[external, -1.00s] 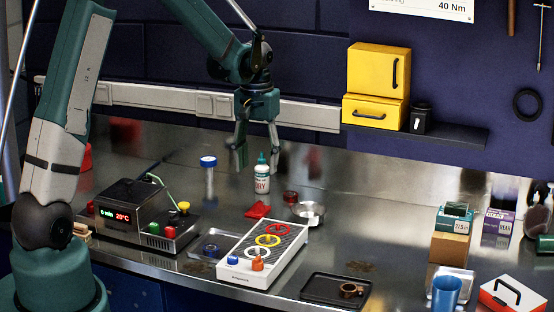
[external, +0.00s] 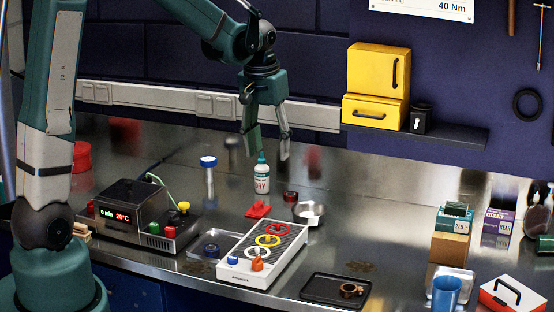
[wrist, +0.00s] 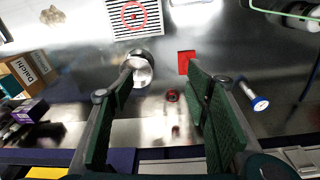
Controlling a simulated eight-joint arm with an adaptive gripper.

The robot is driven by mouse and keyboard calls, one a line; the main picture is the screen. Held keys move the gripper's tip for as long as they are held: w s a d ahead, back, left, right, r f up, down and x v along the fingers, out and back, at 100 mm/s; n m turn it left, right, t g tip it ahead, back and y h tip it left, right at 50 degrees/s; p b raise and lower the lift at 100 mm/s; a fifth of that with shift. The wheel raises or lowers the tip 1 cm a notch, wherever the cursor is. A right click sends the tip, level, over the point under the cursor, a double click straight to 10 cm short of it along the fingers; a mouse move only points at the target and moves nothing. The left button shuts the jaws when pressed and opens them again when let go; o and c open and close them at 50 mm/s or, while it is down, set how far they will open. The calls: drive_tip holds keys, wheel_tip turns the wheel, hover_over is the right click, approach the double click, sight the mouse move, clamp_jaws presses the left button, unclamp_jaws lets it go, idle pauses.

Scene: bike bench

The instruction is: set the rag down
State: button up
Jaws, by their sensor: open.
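The red rag (external: 258,210) lies on the steel bench, just behind the white board with coloured rings. It also shows in the wrist view as a flat red patch (wrist: 185,62). My gripper (external: 268,152) is open and empty, well above the bench and the rag, near the white dropper bottle. In the wrist view its two green-padded fingers (wrist: 160,85) are spread apart with nothing between them, and the rag lies beyond the right finger's tip.
The white bottle (external: 262,181), a blue-capped tube (external: 209,177), a small red-rimmed piece (external: 291,196) and a metal dish (external: 309,217) stand near the rag. The ring board (external: 285,262) is in front. A black tray (external: 315,288) lies at front right. Bare bench separates it from the boxes.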

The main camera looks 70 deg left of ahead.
drive_tip(key=s+d+r+m+t, duration=0.15)
drive_tip(key=s+d+r, duration=0.3)
drive_tip(key=d, duration=0.45)
drive_tip(key=s+d+r+m+t, duration=0.15)
drive_tip(key=s+d+r, duration=0.3)
drive_tip(key=d, duration=0.55)
drive_tip(key=s+d+r+m+t, duration=0.1)
drive_tip(key=s+d+m+t, duration=0.2)
drive_tip(key=s+d, duration=0.9)
drive_tip(key=shift+d+m+h, duration=0.3)
drive_tip(key=shift+d+m, duration=0.3)
drive_tip(key=shift+d, duration=0.05)
